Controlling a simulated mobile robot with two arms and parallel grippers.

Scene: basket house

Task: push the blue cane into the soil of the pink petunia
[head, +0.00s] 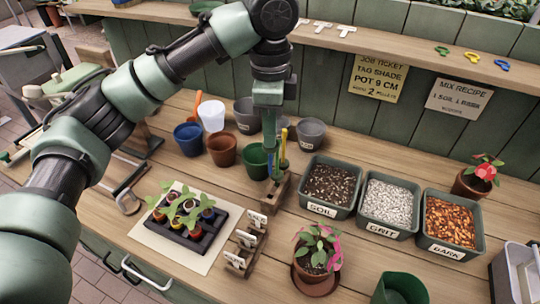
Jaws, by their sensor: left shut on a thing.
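My left gripper (269,138) points down over a small wooden stand (276,196) at the middle of the bench. It is shut on the blue cane (277,158), whose thin blue length shows by the fingers, upright at the stand. A yellow-topped tool stands close on its right. The cane's lower tip is hard to make out. The pink petunia (334,252) grows in a terracotta pot (313,262) on a saucer at the front, below and right of the gripper. Its leaves and flowers hide part of the soil. My right gripper is out of view.
Soil (327,208), grit (386,231) and bark (449,251) tubs stand right of the stand. A seedling tray (187,238) and label rack (247,243) lie left of the petunia. Several empty pots stand behind; a green pot (400,287) is at the front.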

